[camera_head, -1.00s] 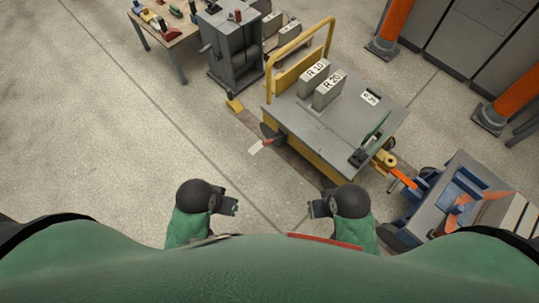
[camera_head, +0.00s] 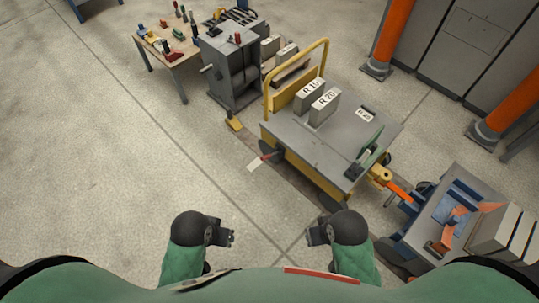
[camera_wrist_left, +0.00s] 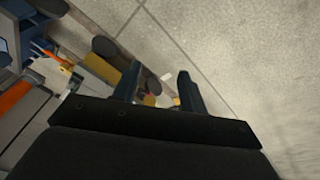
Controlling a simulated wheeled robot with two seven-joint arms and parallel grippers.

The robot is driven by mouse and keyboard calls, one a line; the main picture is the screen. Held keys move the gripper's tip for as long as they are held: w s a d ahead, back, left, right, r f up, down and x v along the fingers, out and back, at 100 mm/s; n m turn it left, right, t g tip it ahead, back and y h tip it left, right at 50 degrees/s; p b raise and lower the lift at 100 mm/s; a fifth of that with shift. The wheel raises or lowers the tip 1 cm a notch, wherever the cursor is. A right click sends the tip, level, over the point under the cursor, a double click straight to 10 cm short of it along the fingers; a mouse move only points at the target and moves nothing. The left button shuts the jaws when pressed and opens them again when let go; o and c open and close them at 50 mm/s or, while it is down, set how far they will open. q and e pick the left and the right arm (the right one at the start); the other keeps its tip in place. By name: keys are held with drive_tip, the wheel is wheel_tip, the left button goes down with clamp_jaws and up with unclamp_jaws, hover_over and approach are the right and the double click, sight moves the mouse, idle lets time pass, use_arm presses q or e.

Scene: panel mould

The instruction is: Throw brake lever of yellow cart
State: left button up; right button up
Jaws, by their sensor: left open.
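The yellow cart (camera_head: 320,155) has a grey deck, a yellow push bar and yellow sides. It stands ahead of me, right of centre. A short red lever (camera_head: 267,156) sticks out low at its near left corner by a dark wheel, with a pale tag (camera_head: 254,164) at its end. My left gripper (camera_head: 230,238) is open and empty in front of me, well short of the cart. Its spread fingers show in the left wrist view (camera_wrist_left: 158,88), with floor and part of the cart beyond. My right gripper (camera_head: 312,236) is at similar height, apart from the cart; its fingers are too small to judge.
Grey blocks (camera_head: 324,106) stand on the deck. A blue-grey cart (camera_head: 440,225) is coupled at the right by an orange bar (camera_head: 398,188). A grey machine (camera_head: 233,75) and a tool bench (camera_head: 170,58) stand at the back left. The floor (camera_head: 130,170) at left is clear.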

drive_tip(key=shift+s+f, duration=0.1)
drive_tip(key=shift+s, duration=0.2)
drive_tip(key=shift+w, duration=0.15)
